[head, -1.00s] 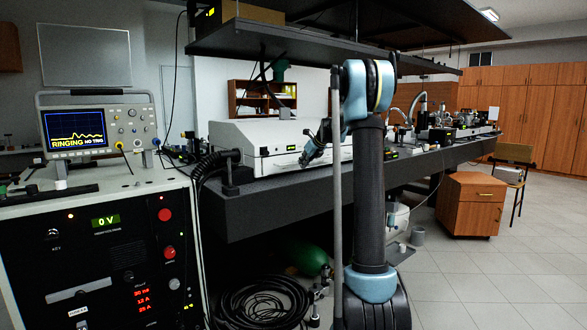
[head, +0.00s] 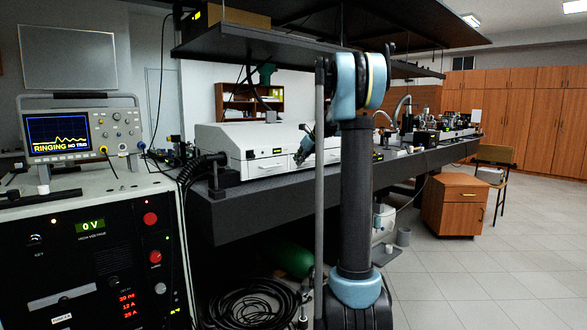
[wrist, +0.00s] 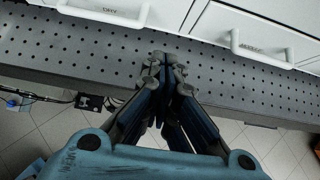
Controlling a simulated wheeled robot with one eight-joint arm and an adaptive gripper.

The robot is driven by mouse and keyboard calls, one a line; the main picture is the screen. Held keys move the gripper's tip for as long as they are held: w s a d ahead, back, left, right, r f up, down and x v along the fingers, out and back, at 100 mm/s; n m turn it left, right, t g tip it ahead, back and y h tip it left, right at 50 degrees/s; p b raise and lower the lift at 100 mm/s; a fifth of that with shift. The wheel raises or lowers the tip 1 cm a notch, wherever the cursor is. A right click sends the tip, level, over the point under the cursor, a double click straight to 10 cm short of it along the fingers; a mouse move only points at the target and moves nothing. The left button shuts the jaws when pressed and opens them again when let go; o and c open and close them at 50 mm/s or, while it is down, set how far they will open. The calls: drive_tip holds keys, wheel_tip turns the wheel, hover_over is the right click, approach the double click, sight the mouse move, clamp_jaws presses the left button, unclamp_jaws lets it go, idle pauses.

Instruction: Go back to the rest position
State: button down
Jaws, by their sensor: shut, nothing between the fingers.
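My gripper (wrist: 165,70) fills the lower middle of the wrist view. Its fingers are together with nothing between them, over the front edge of the perforated optical table (wrist: 90,55). In the head view my arm stands upright in front of the optical table (head: 270,195), bent at the top. The gripper end (head: 304,150) shows small to the left of the arm, in front of the white laser housing (head: 225,140). Its fingertips are too small to make out there.
A power supply rack (head: 100,260) with an oscilloscope (head: 83,135) on top stands at the left. A black shelf (head: 290,45) hangs above the table. Coiled cable (head: 250,305) and a green cylinder (head: 292,262) lie below. The tiled floor (head: 480,270) is open at right, beside a wooden cabinet (head: 452,205).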

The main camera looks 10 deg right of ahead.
drive_tip(key=s+a+f+n+g+h, duration=0.1)
drive_tip(key=s+f+n, duration=0.2)
drive_tip(key=s+n, duration=0.85)
drive_tip(key=s+a+f+n+g+h, duration=0.1)
drive_tip(key=s+f+n+g, duration=0.15)
drive_tip(key=s, duration=1.85)
drive_tip(key=s+d+f+n+g+h, duration=0.1)
drive_tip(key=s+d+f+n, duration=0.1)
drive_tip(key=s+f+n, duration=0.5)
drive_tip(key=s+d+f+n+h, duration=0.2)
drive_tip(key=s+f+n, duration=0.6)
drive_tip(key=s+f, duration=0.5)
drive_tip(key=s, duration=0.6)
drive_tip(key=shift+s+g, duration=0.25)
drive_tip(key=shift+g, duration=0.1)
drive_tip(key=shift+w+f, duration=0.2)
drive_tip(key=shift+w, duration=0.25)
